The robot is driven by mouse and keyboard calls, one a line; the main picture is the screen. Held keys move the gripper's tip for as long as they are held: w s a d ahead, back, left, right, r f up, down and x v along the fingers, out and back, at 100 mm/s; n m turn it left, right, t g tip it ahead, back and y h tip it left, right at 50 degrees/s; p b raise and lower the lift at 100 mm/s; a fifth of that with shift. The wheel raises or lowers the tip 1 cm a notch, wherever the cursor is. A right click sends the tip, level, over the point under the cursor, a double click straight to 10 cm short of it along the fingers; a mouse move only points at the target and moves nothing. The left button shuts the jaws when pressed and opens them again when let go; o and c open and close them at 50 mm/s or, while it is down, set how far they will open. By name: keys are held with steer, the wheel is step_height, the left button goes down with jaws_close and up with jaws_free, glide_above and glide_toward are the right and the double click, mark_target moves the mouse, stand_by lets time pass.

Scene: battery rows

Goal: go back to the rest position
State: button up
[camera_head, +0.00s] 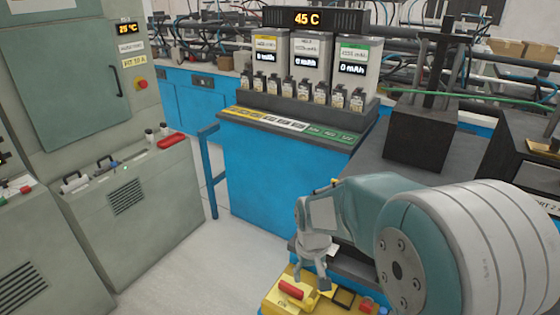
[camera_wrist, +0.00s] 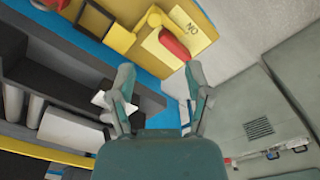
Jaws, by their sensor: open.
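My gripper (camera_head: 315,274) hangs in the lower middle of the head view, pointing down at the end of my arm. It is above or beside a yellow box (camera_head: 277,303) with a red switch (camera_head: 291,289); the gap between them is hard to judge. In the wrist view my gripper (camera_wrist: 158,88) has its two fingers spread, with nothing between them. The yellow box shows at the top of the wrist view (camera_wrist: 207,20), with its red switch (camera_wrist: 174,44).
A blue bench (camera_head: 262,185) carries several small bottles (camera_head: 303,92) below three mAh displays and a 45 C sign (camera_head: 306,19). A grey cabinet (camera_head: 75,90) reading 25 °C stands left. A black stand (camera_head: 418,135) is at right. Floor (camera_head: 190,258) between cabinet and bench is clear.

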steer(key=s+d+r+m+t, duration=0.1)
steer(key=s+d+r+t, duration=0.1)
steer(key=s+r, duration=0.6)
steer(key=s+d+r+t, duration=0.2)
steer(key=s+r+t, duration=0.1)
steer(key=s+r, duration=0.5)
steer(key=shift+s+d+m+t, duration=0.3)
steer(key=shift+s+d+m, duration=0.1)
steer(key=shift+s, duration=0.35)
